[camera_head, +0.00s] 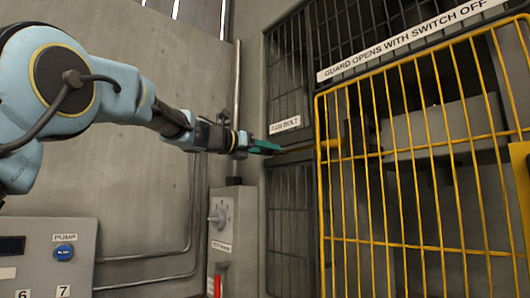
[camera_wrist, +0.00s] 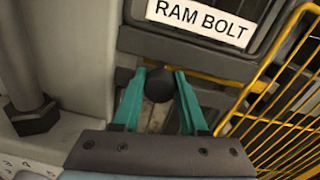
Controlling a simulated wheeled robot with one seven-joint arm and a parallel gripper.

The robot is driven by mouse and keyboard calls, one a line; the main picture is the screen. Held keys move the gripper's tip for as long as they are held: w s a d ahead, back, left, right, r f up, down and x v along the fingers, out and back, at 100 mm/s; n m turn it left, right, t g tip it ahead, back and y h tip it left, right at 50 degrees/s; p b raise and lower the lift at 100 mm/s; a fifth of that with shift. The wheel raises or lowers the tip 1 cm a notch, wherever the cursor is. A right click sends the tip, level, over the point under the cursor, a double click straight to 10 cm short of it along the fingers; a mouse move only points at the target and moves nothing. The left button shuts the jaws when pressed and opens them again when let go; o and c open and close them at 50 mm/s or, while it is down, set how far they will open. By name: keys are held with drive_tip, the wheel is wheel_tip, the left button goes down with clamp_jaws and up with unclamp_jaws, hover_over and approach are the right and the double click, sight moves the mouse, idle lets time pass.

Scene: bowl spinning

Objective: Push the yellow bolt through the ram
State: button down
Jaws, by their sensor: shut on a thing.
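The knob appears to be the bolt's end.
The yellow barred guard (camera_head: 345,240) stands to the right of my gripper, close to the bolt. The RAM BOLT label (camera_head: 285,125) is on the dark mesh frame above. A grey switch box (camera_head: 233,225) and a vertical pole (camera_head: 237,80) stand below and behind my wrist.

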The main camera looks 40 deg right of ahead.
drive_tip(key=s+b, duration=0.1)
drive_tip(key=s, duration=0.7)
drive_tip(key=shift+s+a, duration=0.15)
drive_tip(key=shift+a, duration=0.05)
drive_tip(key=shift+c, duration=2.3)
unclamp_jaws()
drive_tip(key=shift+s, duration=0.1)
drive_tip(key=shift+a, duration=0.15)
drive_tip(key=a+b, duration=0.3)
drive_tip(key=a, duration=0.7)
drive_tip(key=shift+w+a+b, duration=0.25)
drive_tip(key=shift+a+b, duration=0.05)
drive_tip(key=shift+b, duration=0.1)
